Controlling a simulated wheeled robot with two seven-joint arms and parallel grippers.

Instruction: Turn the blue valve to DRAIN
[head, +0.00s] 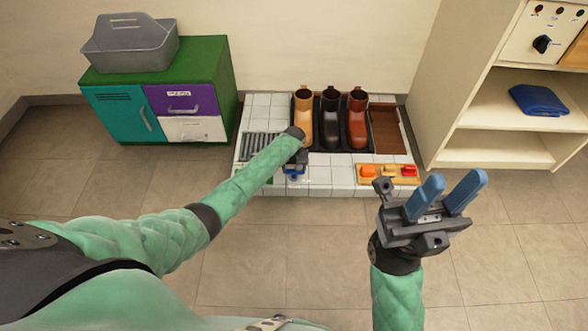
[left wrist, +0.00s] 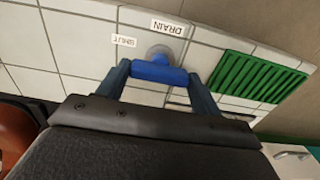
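The blue valve (left wrist: 160,72) has a bar handle in front of a round grey base on the white tiled face. A DRAIN label (left wrist: 167,28) and a SHUT label (left wrist: 124,41) sit beside it. My left gripper (head: 294,168) is at the valve, and its fingers (left wrist: 160,82) press on both ends of the blue handle. Which label the handle points to is unclear. In the head view the gripper mostly hides the valve (head: 293,172). My right gripper (head: 448,194) is open and empty, raised in front of the right side, away from the valve.
The tiled platform (head: 320,176) carries several boots (head: 330,118), a grate (head: 260,146) and a wooden board with orange and red pieces (head: 388,174). A green cabinet (head: 218,80) stands left, a cream shelf (head: 490,110) right. The floor in front is clear.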

